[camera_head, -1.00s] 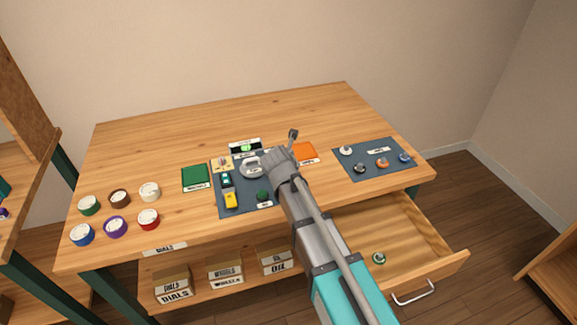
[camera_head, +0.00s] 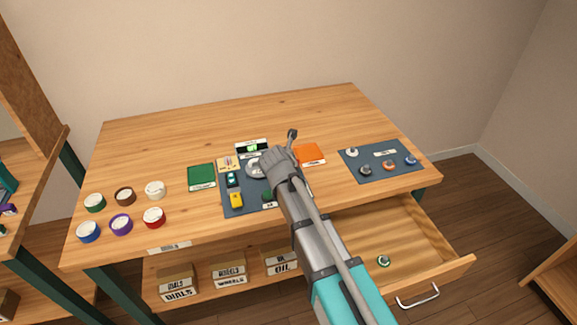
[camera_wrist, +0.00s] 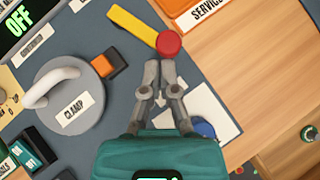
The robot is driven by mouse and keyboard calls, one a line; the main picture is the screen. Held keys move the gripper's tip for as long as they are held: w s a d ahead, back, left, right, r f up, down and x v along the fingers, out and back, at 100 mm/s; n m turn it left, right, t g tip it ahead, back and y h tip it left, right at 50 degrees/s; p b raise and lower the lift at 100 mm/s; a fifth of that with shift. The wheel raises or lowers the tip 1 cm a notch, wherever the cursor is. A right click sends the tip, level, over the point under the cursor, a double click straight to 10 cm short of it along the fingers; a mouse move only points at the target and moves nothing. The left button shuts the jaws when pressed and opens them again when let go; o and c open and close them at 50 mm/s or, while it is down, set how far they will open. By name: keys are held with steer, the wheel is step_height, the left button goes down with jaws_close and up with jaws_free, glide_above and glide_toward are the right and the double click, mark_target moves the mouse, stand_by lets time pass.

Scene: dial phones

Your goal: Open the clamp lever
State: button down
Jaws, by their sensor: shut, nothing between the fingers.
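In the wrist view, a round grey disc labelled CLAMP (camera_wrist: 84,98) with a pale curved handle (camera_wrist: 48,88) lies left of my gripper. A yellow lever (camera_wrist: 130,25) with a red round knob (camera_wrist: 169,44) lies just ahead of the fingertips. Which of these is the clamp lever is not certain. My gripper (camera_wrist: 160,66) is shut and empty, its tips close below the red knob in the picture; contact cannot be told. In the head view, the grey disc (camera_head: 254,170) is partly covered by my wrist, and the yellow lever and fingertips are hidden.
An OFF display (camera_wrist: 22,22) stands at the upper left, with an orange-black block (camera_wrist: 103,65) beside the disc. A blue knob (camera_wrist: 205,130) is right of the fingers. An open drawer (camera_head: 440,262) juts out at the front right. Several coloured dials stand at the table's left.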

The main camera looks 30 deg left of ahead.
steer(key=shift+s+d, duration=0.1)
steer(key=shift+s+d, duration=0.3)
steer(key=shift+s, duration=0.25)
steer(key=s, duration=0.2)
steer(key=s+d, duration=0.1)
steer(key=shift+d+r+p, duration=0.1)
steer(key=shift+r+p, duration=0.2)
steer(key=d+p+v, duration=0.1)
steer(key=p+v, duration=0.5)
steer(key=v, duration=0.3)
steer(key=shift+w+d, duration=0.15)
steer(key=shift+w, duration=0.05)
steer(key=shift+d, duration=0.1)
